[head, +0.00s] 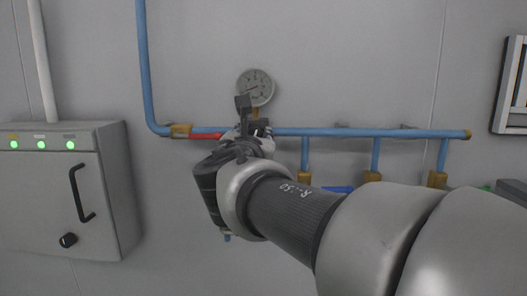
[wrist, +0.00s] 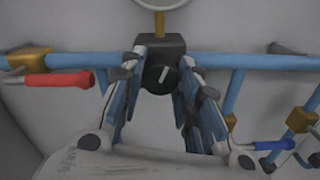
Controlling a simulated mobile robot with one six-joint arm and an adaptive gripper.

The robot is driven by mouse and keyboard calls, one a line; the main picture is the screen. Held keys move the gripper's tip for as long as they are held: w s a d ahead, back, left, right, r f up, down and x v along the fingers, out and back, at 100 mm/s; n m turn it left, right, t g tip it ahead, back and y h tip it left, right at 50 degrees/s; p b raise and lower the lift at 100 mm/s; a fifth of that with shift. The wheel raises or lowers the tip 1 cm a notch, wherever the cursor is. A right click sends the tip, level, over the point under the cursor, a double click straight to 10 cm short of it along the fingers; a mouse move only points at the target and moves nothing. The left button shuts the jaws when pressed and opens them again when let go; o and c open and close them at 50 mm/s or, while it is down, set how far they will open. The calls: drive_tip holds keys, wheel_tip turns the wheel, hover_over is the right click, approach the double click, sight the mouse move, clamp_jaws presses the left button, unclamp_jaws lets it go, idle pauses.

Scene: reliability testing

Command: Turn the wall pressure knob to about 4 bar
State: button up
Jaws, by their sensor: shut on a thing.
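The pressure knob (wrist: 160,75) is a dark round knob with a pale pointer line, on a black block (wrist: 160,45) in the blue pipe on the wall. In the wrist view the pointer line leans slightly right of upright. My gripper (wrist: 160,82) has its two fingers on either side of the knob and is shut on it. In the head view my gripper (head: 254,120) covers most of the knob and block. The round pressure gauge (head: 256,87) is above it, with a pale dial; its reading is too small to tell. In the wrist view only the gauge's lower rim shows.
A blue pipe (head: 380,132) runs along the wall with several branches down. A red lever (wrist: 60,80) is left of the knob, and a blue lever (wrist: 272,145) is lower right. A grey cabinet (head: 60,190) with green lights stands at the left.

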drive_tip(key=m+b, duration=0.9)
drive_tip(key=m, duration=0.2)
drive_tip(key=shift+b, duration=0.3)
idle(0.4)
drive_tip(key=o, duration=1.1)
drive_tip(key=s, duration=1.2)
drive_tip(key=shift+a+r, duration=0.15)
